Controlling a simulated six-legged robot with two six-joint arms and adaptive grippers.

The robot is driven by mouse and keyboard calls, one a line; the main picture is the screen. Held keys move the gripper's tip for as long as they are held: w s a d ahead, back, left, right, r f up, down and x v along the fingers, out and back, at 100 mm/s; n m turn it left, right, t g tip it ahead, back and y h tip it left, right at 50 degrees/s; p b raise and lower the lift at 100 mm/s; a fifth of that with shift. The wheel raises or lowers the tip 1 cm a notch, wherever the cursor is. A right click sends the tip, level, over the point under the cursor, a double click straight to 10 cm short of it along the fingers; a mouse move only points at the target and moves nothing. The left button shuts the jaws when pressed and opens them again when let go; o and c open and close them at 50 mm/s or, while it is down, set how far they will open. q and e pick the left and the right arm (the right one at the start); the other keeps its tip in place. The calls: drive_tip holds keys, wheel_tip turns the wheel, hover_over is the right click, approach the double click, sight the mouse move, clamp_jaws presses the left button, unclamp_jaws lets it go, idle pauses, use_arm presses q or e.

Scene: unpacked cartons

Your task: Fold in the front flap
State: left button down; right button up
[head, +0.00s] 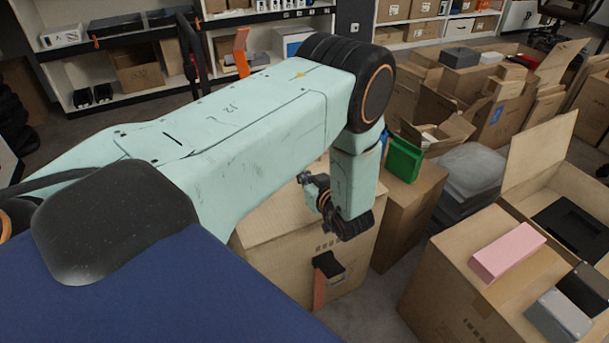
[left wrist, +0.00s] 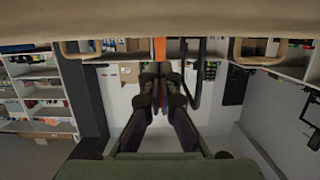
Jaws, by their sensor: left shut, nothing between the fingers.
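A brown carton (head: 285,217) stands below my left arm in the head view. Its near upper edge and printed front face show, but my arm covers much of its top. I cannot make out the front flap as a separate panel or tell its angle. My left gripper (head: 303,179) is over the carton, small and partly behind my wrist. In the left wrist view my left gripper (left wrist: 160,78) is shut and empty. A pale cardboard surface (left wrist: 160,18) spans the top of that view; contact with it cannot be told. My right gripper is not in view.
An orange and black item (head: 320,285) is at the carton's front face. A carton bearing a pink box (head: 507,250) stands at right. Open cartons (head: 495,112) crowd the right side. Shelves (head: 110,48) line the back. A little floor (head: 375,295) shows between cartons.

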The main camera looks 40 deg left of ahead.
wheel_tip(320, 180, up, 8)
drive_tip(key=p, duration=0.7)
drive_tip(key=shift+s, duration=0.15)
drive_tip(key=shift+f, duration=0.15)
